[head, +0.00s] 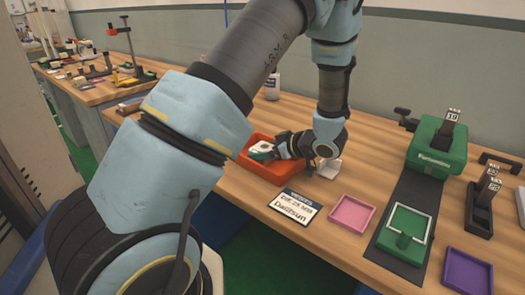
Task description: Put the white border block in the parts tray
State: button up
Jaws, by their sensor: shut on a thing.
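My gripper (268,149) reaches in from the right and is over the tray, partly screened by my own arm. It is shut on a small white and green piece (260,147), which looks like the white border block. The piece is inside the tray's outline; I cannot tell whether it touches the tray floor.
A label card (296,207) lies in front of the tray. To the right are a pink square tray (351,212), a green fixture with a white frame (404,230), a purple tray (468,272) and a green machine (437,148). A bottle (272,86) stands behind.

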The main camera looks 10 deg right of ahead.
jog(key=o, duration=1.2)
jog(key=shift+f, duration=0.1)
jog(key=shift+c, duration=0.2)
